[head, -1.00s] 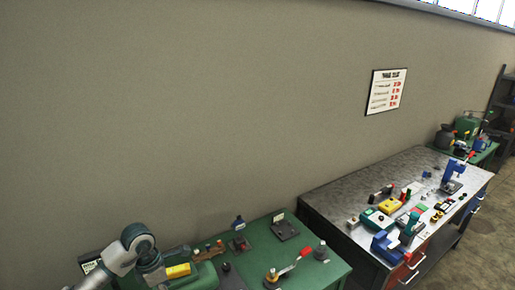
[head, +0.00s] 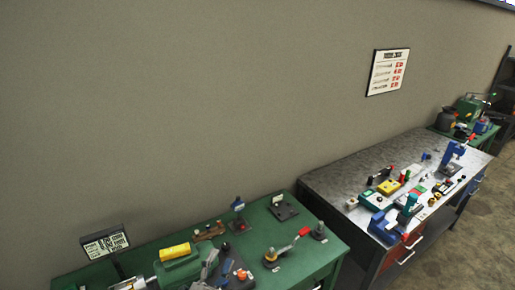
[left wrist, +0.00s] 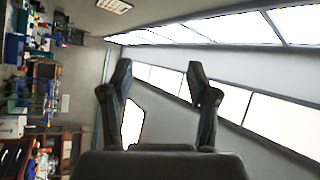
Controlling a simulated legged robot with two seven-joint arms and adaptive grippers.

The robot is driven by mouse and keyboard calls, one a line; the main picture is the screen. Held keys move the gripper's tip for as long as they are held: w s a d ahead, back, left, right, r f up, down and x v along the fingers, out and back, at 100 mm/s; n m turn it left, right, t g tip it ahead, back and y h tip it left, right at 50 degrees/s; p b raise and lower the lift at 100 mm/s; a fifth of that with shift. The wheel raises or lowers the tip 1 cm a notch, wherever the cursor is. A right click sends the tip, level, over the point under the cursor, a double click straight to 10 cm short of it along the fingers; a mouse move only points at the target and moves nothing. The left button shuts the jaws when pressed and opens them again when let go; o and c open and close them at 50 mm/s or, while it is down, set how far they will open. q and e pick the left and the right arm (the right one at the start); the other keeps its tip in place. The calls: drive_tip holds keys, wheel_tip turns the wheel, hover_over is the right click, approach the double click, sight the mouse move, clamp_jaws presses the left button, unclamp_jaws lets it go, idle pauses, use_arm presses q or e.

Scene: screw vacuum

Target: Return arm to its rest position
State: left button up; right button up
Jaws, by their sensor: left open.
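My right gripper is in neither view.
The green bench (head: 325,252) carries a green machine with a yellow part (head: 175,251), a red-handled tool (head: 287,247) and a black sign (head: 105,243). A grey workbench (head: 335,183) with several tools stands to the right. Floor (head: 455,237) is clear at far right.

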use_arm(q)
drive_tip(key=s+a+f+n+g+y, duration=0.2)
drive_tip(key=a+f+n+y, duration=0.15)
drive_tip(key=f, duration=0.25)
drive_tip(key=s+a+f+n+g+y, duration=0.2)
drive_tip(key=f+n+g+y, duration=0.15)
drive_tip(key=f, duration=0.35)
drive_tip(key=s+a+f+n+g+y, duration=0.1)
drive_tip(key=s+a+f+n+y, duration=0.1)
drive_tip(key=s+a+f+n, duration=0.3)
drive_tip(key=s+f+n+g, duration=0.3)
drive_tip(key=s+f+g, duration=0.7)
drive_tip(key=s+f, duration=0.65)
drive_tip(key=s+d+f+g, duration=0.1)
drive_tip(key=s+f, duration=0.1)
drive_tip(key=f, duration=1)
drive_tip(key=s+f+g, duration=0.1)
drive_tip(key=s+f, duration=0.1)
drive_tip(key=f, duration=1.1)
drive_tip(key=s+a+f, duration=0.3)
drive_tip(key=s+f, duration=1.2)
drive_tip(key=s, duration=0.2)
drive_tip(key=shift+s+g+b, duration=0.2)
drive_tip(key=shift+g+b, duration=0.15)
drive_tip(key=shift+b, duration=0.05)
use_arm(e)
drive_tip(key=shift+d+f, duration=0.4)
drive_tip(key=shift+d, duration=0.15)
